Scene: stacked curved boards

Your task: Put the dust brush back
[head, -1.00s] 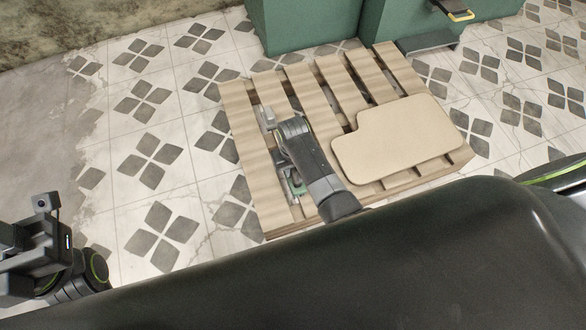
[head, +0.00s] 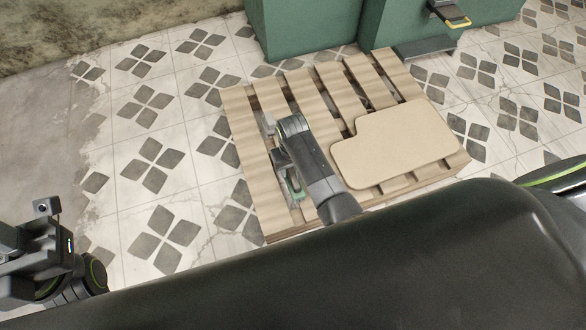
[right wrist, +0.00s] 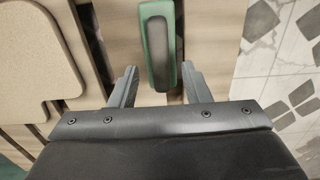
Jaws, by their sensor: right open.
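The dust brush (right wrist: 158,45) is green with a dark grey top and lies on the slatted wooden pallet (head: 243,120). In the right wrist view its near end is between the two fingers of my right gripper (right wrist: 160,88), with gaps on both sides. The right gripper is open and empty. In the head view my right gripper (head: 282,160) is low over the left part of the pallet, and a bit of green shows below it; my arm hides most of the brush. My left gripper (head: 35,250) is at the lower left edge, partly cut off, its fingers unclear.
A tan board (head: 400,140) with a cut-out corner lies on the pallet's right part. Green cabinets (head: 310,25) stand behind, with a dark dustpan-like object (head: 425,46) by the right one. The patterned tile floor (head: 150,210) left of the pallet is clear.

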